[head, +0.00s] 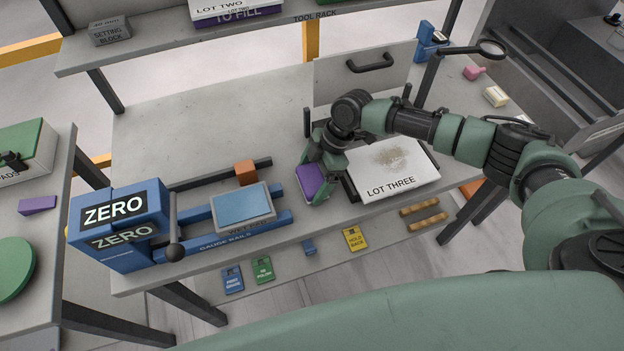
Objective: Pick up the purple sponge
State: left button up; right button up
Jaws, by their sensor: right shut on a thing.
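Whether the sponge touches the slab or is slightly lifted, I cannot tell. My left gripper does not show.
The LOT THREE board (418,166) lies right of my gripper. Blue gauge rails (226,236) with a blue-topped block (242,206) and the ZERO block (118,217) stand left. A handled grey plate (338,77) stands behind. The slab's back left is clear.

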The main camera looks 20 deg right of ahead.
aim_at(312, 178)
notch_tip(312, 178, up, 20)
jog(key=b, duration=0.3)
jog(key=shift+f+b, duration=0.25)
jog(key=shift+b, duration=0.05)
